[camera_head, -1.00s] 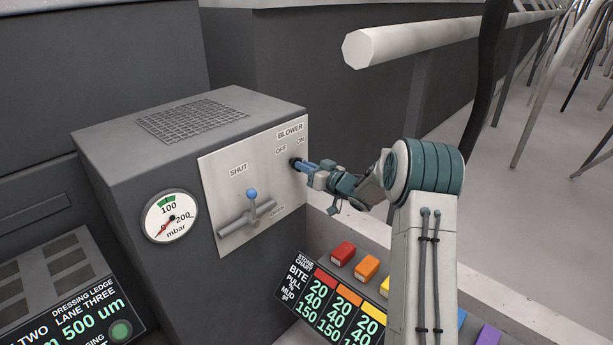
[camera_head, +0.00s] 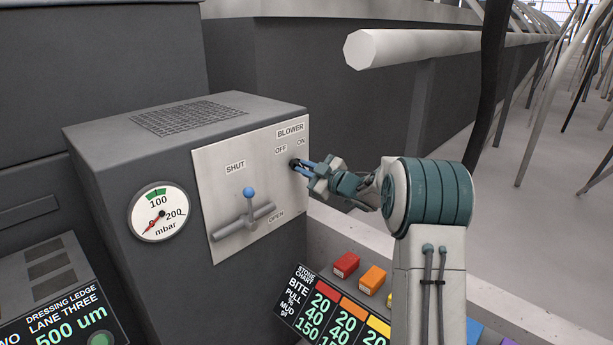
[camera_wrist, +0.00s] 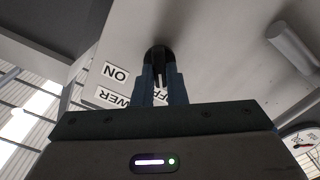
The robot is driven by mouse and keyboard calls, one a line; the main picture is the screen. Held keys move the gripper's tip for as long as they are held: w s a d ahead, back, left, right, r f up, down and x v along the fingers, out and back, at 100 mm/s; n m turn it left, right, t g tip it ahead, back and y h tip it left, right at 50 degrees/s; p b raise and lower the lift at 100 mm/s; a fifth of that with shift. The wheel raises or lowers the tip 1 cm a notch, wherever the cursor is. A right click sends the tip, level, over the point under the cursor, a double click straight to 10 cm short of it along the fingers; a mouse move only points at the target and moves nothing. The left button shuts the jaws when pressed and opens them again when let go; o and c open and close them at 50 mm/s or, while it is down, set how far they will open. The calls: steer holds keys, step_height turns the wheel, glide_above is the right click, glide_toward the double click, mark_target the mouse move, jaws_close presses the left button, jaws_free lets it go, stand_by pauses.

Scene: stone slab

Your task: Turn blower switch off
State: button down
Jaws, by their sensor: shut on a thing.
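The blower switch is a small black rotary knob (camera_wrist: 158,58) on the light metal panel (camera_head: 222,176) of the dark grey box. It sits below the labels "BLOWER", "OFF" and "ON". My gripper (camera_head: 298,165) reaches it from the right, and its blue fingertips are shut on the knob. In the wrist view the two fingers (camera_wrist: 160,85) stand at either side of the knob, which carries a pale pointer line. The "ON" label (camera_wrist: 115,72) is clear there, while the fingers partly cover "OFF". Which label the pointer faces I cannot tell.
A lever with a blue ball (camera_head: 249,192) stands on the same panel between "SHUT" and "OPEN". Coloured blocks (camera_head: 346,265) and a stone chart lie below my arm. A pale rail (camera_head: 400,47) runs behind.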

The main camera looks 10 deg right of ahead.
steer(key=shift+n+b, duration=0.3)
steer(key=shift+n, duration=0.2)
steer(key=c, duration=1.5)
jaws_free()
steer(key=shift+o, duration=0.2)
steer(key=p+v, duration=0.1)
steer(key=v, duration=1.2)
steer(key=shift+s+d, duration=0.25)
steer(key=shift+s, duration=0.05)
